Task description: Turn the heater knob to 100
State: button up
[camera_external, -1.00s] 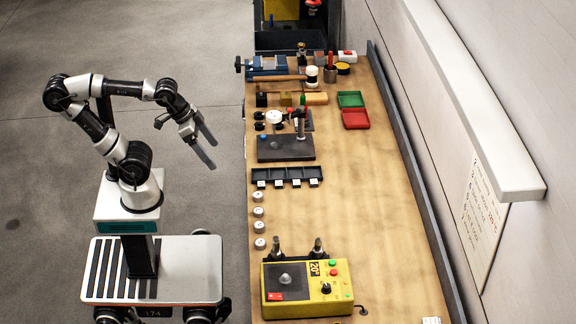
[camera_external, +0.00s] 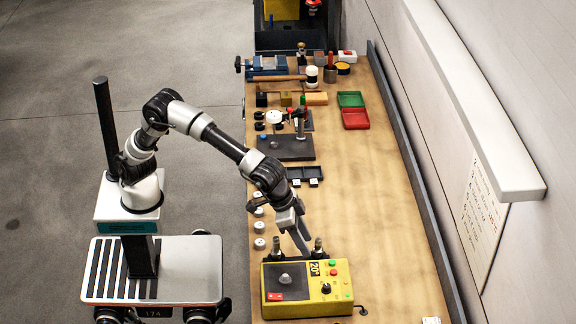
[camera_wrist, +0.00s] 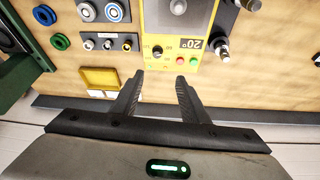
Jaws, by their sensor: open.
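The yellow heater box (camera_external: 306,306) sits at the near end of the bench, with a dark plate and grey dome on its left part. Its black knob (camera_external: 326,288) is at the front right of its top; the knob also shows in the wrist view (camera_wrist: 157,51), with small marks around it. The display (camera_external: 318,268) reads 20°. My gripper (camera_external: 303,245) is above the far side of the heater, apart from the knob. In the wrist view my gripper (camera_wrist: 160,78) has its two fingers spread and nothing between them.
Green and red buttons (camera_external: 333,267) sit close to the knob. Two dark upright fittings (camera_external: 318,249) stand just behind the heater, near my fingers. White round pieces (camera_external: 259,244) line the bench's left edge. The bench right of the heater is mostly clear.

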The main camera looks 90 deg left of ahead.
jog(key=d, duration=0.1)
jog(key=p, duration=0.2)
send_near(327, 285)
jog(key=x, duration=0.8)
jog(key=c, duration=1)
